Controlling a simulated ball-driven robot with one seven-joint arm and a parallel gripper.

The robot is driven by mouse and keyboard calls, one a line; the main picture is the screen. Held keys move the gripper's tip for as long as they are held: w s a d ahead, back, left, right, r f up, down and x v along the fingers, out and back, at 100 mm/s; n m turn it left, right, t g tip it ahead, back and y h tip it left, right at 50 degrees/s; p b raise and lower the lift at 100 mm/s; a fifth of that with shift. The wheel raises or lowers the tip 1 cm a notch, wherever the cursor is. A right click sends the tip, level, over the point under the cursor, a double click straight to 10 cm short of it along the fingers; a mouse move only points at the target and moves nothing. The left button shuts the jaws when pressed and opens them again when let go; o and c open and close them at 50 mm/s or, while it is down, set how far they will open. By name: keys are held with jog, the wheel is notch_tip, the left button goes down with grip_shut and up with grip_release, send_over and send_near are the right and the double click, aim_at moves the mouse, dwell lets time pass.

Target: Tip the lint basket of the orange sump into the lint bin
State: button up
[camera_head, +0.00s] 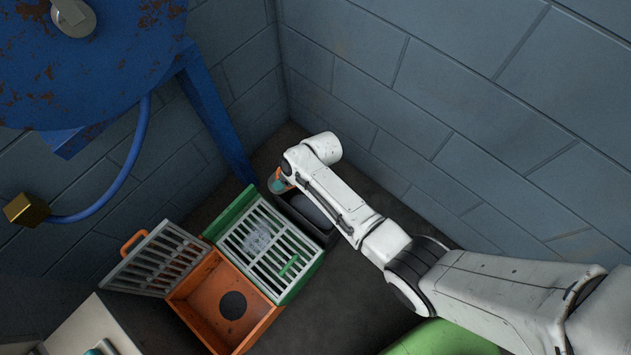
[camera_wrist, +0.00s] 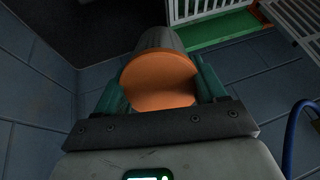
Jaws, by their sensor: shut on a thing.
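My gripper (camera_wrist: 160,84) is shut on the lint basket (camera_wrist: 158,40), a grey cylinder with an orange end that faces the wrist camera between the teal fingers. In the head view my gripper (camera_head: 277,181) is small and partly hidden by my wrist, at the far end of a dark lint bin (camera_head: 328,238). The basket's tilt is hard to tell there. My arm hides part of the bin; a grey shape shows inside it. The orange sump (camera_head: 198,318) stands open, with a dark round hole in its floor. Its grate (camera_head: 158,262), with an orange handle, is swung up to the left.
The green sump (camera_head: 307,285), its grate shut over pale lint, stands between the orange sump and the bin. A blue machine (camera_head: 95,60) with a leg and hose fills the upper left. Block walls (camera_head: 470,90) meet in the corner close behind my gripper.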

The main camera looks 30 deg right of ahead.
aim_at(273, 177)
jog(key=shift+w+a+r+g+h, duration=0.3)
jog(key=shift+w+a+r+h, duration=0.1)
jog(key=shift+w+a+r, duration=0.05)
jog(key=shift+w+a+f, duration=0.1)
jog(key=shift+w+a, duration=0.05)
jog(key=shift+a, duration=0.1)
jog(key=shift+w+a+f+g+h+b, duration=0.45)
jog(key=shift+g+h+b, duration=0.35)
jog(key=shift+b, duration=0.05)
jog(key=shift+w+a+r+g+h+b, duration=0.5)
jog(key=shift+a+g+h+b, duration=0.1)
jog(key=shift+h+b, duration=0.1)
